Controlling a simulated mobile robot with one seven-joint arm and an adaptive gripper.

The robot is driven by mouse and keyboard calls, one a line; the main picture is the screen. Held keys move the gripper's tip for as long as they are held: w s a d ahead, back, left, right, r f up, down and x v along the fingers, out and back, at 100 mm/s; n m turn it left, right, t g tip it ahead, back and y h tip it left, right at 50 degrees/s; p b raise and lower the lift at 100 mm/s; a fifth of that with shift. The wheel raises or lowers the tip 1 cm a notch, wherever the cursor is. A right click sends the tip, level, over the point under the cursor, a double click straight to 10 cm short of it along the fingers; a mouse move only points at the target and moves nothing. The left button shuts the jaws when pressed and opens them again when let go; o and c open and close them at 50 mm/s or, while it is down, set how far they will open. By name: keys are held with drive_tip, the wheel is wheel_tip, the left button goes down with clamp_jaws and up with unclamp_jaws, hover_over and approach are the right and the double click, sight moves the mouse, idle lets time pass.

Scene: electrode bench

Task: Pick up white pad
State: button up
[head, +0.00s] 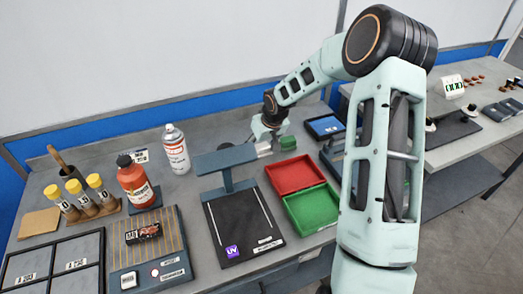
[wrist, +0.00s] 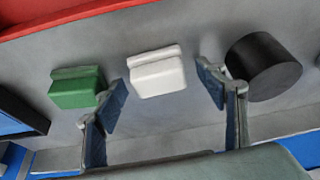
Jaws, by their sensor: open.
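The white pad (wrist: 157,76) is a small white block with a stepped top edge, lying on the grey bench in the wrist view. It also shows in the head view (head: 263,148), partly hidden by my gripper. My gripper (wrist: 162,88) is open, with one blue-padded finger to each side of the pad in the picture. It holds nothing, and I see no contact with the pad. In the head view my gripper (head: 264,132) is low over the back of the bench, just behind the pad.
A green block (wrist: 77,90) lies close by the left finger, and a black cylinder (wrist: 263,67) stands close by the right finger. A red tray (head: 295,174) and green tray (head: 313,207) are in front of the pad. A dark stand (head: 226,172) is to the left.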

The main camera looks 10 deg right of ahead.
sight(261, 146)
drive_tip(key=c, duration=1.2)
drive_tip(key=shift+r, duration=0.15)
drive_tip(key=shift+c, duration=0.2)
wheel_tip(261, 146, up, 10)
drive_tip(key=shift+f+p, duration=0.1)
drive_tip(key=shift+p, duration=0.2)
